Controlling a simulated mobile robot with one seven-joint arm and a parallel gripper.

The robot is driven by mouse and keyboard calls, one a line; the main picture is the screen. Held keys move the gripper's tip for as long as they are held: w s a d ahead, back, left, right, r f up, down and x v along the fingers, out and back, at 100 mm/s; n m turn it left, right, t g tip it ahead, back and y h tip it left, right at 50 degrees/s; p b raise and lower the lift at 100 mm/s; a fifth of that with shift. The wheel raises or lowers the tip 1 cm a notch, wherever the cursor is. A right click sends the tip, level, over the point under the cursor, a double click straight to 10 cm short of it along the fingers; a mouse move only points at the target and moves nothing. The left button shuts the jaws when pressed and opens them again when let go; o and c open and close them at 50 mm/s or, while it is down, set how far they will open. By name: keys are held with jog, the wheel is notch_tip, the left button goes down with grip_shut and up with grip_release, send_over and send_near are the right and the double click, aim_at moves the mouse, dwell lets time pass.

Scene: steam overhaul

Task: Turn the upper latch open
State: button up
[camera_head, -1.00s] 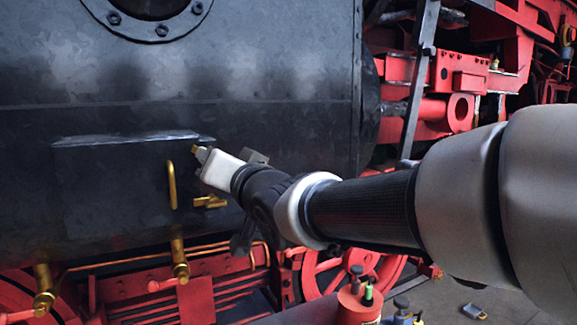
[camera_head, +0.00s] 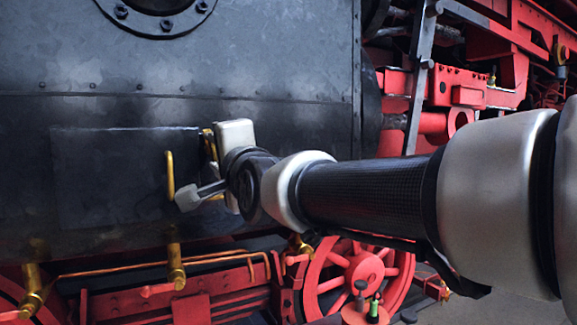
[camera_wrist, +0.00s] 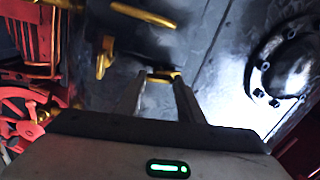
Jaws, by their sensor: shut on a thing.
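The upper latch (camera_head: 208,144) is a small gold piece on the dark boiler door, right of the gold handle. My gripper (camera_wrist: 160,84) is shut on it; in the wrist view the gold latch (camera_wrist: 164,74) shows between the two fingertips. In the head view my pale gripper body covers much of the latch, so its exact angle is hard to tell. The lower latch (camera_head: 215,197) is mostly hidden behind my wrist; it also shows as a gold piece in the wrist view (camera_wrist: 104,58), apart from my fingers.
The gold door handle (camera_head: 170,175) stands out just left of my gripper. Gold pipe fittings (camera_head: 176,266) and red frame parts lie below the door. A red wheel (camera_head: 358,268) is below my arm. A riveted round port (camera_head: 158,8) is above.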

jog(key=shift+f+m+b, duration=0.15)
jog(key=shift+m+b, duration=0.5)
jog(key=shift+m, duration=0.25)
jog(key=o, duration=1.1)
jog(key=shift+c, duration=0.2)
jog(key=shift+s, duration=0.1)
jog(key=v, duration=1.7)
jog(key=shift+b, duration=0.4)
jog(key=shift+s, duration=0.15)
